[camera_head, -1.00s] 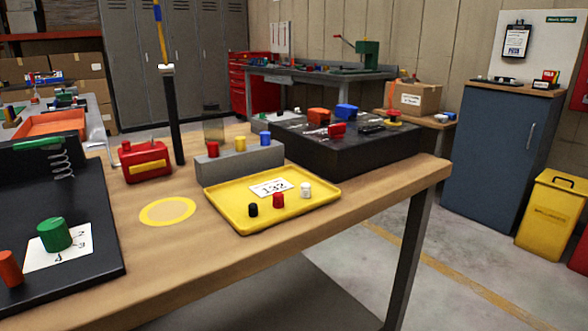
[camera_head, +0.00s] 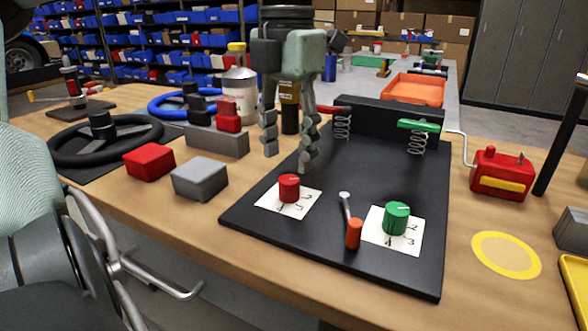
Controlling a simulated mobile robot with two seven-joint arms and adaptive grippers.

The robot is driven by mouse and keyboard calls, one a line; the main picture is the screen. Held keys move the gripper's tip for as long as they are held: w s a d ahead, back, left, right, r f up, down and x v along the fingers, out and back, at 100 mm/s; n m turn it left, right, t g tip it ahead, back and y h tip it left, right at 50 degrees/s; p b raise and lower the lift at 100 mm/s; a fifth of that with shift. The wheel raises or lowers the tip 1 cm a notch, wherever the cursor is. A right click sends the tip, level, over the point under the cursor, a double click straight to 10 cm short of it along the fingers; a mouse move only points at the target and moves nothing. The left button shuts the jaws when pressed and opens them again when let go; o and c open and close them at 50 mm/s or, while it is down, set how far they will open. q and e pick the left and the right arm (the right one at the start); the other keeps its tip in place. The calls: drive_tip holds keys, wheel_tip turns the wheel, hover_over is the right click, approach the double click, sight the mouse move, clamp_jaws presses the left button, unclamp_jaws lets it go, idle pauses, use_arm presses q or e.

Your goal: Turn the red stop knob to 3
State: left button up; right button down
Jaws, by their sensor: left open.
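The red knob (camera_head: 289,187) stands on a white number card (camera_head: 272,204) on the black sloping panel (camera_head: 330,230). A pale mark shows on its top, but its setting is too small to tell. Some card numbers show in front of and right of the knob; the rest are hidden or unclear. My left gripper (camera_head: 288,160) hangs with its fingers down, open and empty, just above and behind the knob in the picture. I cannot tell its exact distance from the knob. My right gripper is not in view.
A green knob (camera_head: 396,217) on its own card and an orange-handled lever (camera_head: 353,234) stand right of the red knob. Spring-mounted red and green handles rise at the panel's back. Red (camera_head: 149,162) and grey (camera_head: 200,178) blocks lie to the left, near a black steering wheel (camera_head: 105,140).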

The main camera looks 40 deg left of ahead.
sight(289, 179)
use_arm(q)
wheel_tip(289, 179, down, 5)
idle(0.3)
clamp_jaws()
